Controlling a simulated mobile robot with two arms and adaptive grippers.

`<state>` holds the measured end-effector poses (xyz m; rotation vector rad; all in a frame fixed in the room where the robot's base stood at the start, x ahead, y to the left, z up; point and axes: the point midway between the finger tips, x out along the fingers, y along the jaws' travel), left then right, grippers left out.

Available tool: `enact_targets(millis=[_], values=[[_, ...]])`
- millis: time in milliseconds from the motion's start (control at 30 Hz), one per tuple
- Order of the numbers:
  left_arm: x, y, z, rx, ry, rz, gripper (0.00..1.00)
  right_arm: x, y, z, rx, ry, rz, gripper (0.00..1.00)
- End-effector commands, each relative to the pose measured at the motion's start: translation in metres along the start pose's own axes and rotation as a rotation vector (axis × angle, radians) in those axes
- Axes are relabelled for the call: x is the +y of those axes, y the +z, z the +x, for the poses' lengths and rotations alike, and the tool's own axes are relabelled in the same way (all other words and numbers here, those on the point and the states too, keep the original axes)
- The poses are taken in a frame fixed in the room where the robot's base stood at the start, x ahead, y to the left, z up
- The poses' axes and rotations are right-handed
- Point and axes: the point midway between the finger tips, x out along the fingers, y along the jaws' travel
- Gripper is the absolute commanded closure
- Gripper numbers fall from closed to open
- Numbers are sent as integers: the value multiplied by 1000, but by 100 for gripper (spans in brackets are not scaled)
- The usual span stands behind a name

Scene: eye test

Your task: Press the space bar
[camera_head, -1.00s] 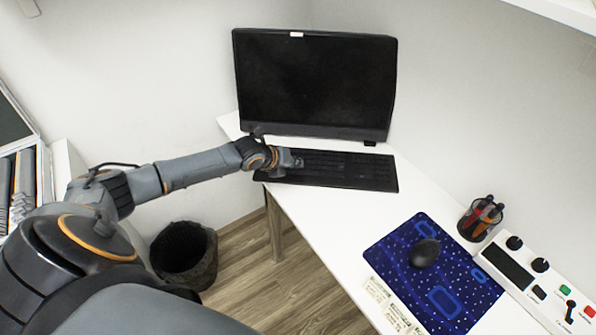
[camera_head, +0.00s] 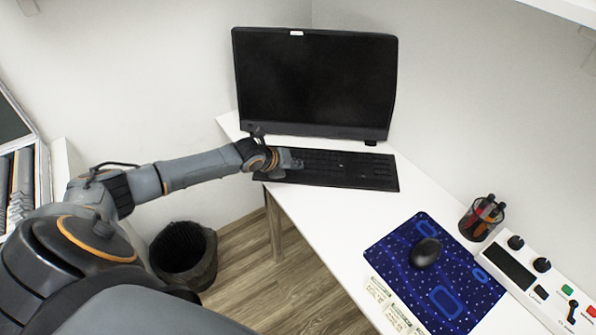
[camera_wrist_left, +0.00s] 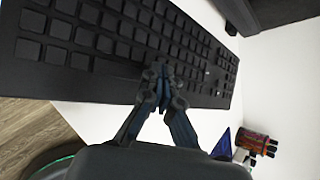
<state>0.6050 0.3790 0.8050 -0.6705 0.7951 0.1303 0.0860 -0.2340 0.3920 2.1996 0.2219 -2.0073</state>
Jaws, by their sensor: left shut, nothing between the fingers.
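A black keyboard (camera_head: 345,170) lies on the white desk in front of the monitor. It also fills the upper part of the left wrist view (camera_wrist_left: 110,45). My left gripper (camera_head: 296,162) is over the left part of the keyboard in the head view. In the left wrist view my left gripper (camera_wrist_left: 158,80) is shut and empty, its fingertips together at the keyboard's near edge rows. I cannot tell whether the tips touch a key, and the space bar cannot be made out clearly. My right gripper is not in view.
A black monitor (camera_head: 315,85) stands behind the keyboard. A blue mat (camera_head: 390,250) with a black mouse (camera_head: 425,252), a pen cup (camera_head: 480,219) and a control panel (camera_head: 508,266) are at the right. A dark bin (camera_head: 205,270) stands on the floor. Bare desk (camera_head: 340,215) lies between keyboard and mat.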

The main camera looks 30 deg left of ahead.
Motion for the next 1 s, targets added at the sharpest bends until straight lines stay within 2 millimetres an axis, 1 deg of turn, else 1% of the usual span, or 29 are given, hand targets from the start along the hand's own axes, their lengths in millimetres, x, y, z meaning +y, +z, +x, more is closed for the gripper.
enact_targets(millis=[1000], values=[[5, -5, 7, 0, 0, 1, 100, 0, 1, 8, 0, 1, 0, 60]])
